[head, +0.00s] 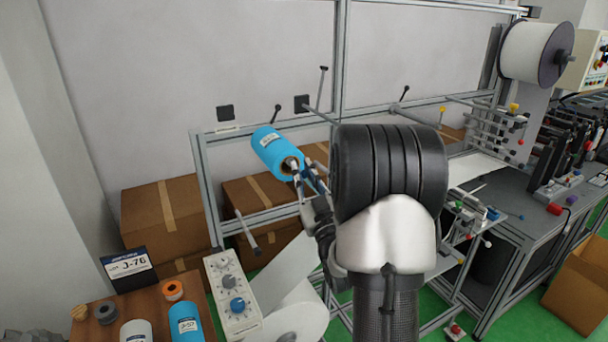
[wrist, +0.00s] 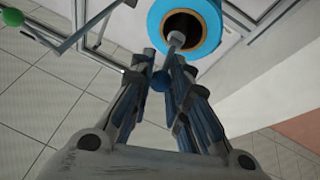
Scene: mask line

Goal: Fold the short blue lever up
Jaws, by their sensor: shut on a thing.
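The short blue lever (wrist: 158,81) shows in the wrist view as a small blue ball on a short grey rod. It sits at the end of the spindle that carries a blue roll (head: 270,148), also in the wrist view (wrist: 209,12). The rod slants down toward me from the roll's dark core. My gripper (head: 307,178) is at the near end of the roll. In the wrist view my gripper (wrist: 166,66) has its fingers on both sides of the lever and is shut on it. In the head view the fingers hide the lever.
A metal frame (head: 202,185) with several black-knobbed rods stands around the roll. Cardboard boxes (head: 163,214) stand behind. A control box (head: 232,292) and a wooden table (head: 155,303) with small rolls are below.

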